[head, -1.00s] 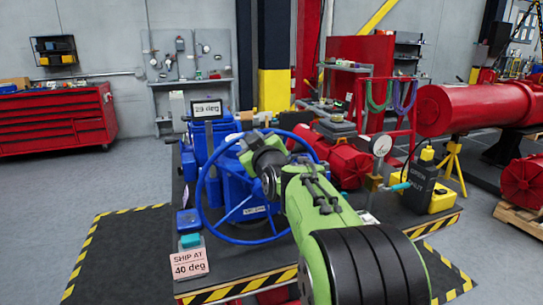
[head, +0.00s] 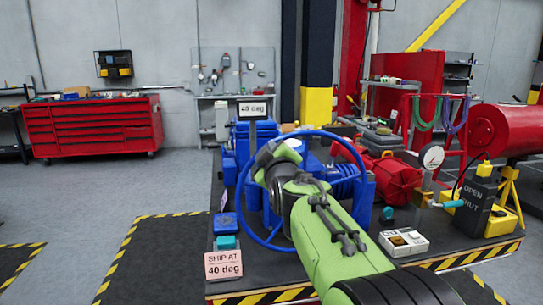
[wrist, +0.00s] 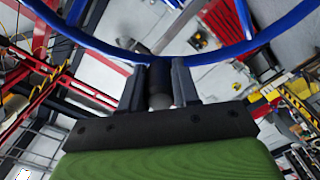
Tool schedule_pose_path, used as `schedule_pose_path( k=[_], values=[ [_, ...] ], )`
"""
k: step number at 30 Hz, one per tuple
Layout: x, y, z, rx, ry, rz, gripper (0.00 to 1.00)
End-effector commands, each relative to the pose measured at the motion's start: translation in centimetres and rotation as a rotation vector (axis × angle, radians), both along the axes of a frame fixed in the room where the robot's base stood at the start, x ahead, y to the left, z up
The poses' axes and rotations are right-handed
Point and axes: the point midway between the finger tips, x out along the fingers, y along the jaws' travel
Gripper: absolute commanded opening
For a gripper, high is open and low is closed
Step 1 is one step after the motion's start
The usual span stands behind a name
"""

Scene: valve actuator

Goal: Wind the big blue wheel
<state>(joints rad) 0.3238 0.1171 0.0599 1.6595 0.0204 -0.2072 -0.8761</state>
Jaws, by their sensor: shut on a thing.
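The big blue wheel (head: 243,193) stands upright on the front of the blue valve actuator (head: 239,142). My green arm covers part of the wheel in the head view. In the wrist view the blue rim (wrist: 95,43) arcs across the top. My gripper (wrist: 160,88) is shut on a dark handle (wrist: 158,72) at the rim, one finger on each side. The display (head: 252,108) above the actuator reads 40 deg.
The actuator sits on a dark bench (head: 290,291) with a striped front edge. The floor on the left is clear.

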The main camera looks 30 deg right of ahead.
Motion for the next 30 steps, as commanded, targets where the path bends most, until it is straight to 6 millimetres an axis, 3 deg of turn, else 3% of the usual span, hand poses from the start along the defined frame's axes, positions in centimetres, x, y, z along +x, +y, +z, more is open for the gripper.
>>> schedule_pose_path(
  k=[5,6,11,19,22,30],
  values=[
    [0.0,-0.4,-0.5,0.004,0.013,-0.008,0.00],
    [0.0,-0.4,-0.5,0.004,0.014,-0.009,0.32],
    [0.0,-0.3,-0.4,0.003,0.009,-0.007,0.56],
    [-0.1,-0.1,-0.1,0.001,0.004,-0.003,0.56],
    [-1.1,0.2,-0.1,0.001,0.003,-0.002,0.56],
    [-8.1,2.2,0.0,0.000,0.000,-0.004,0.56]
  ],
)
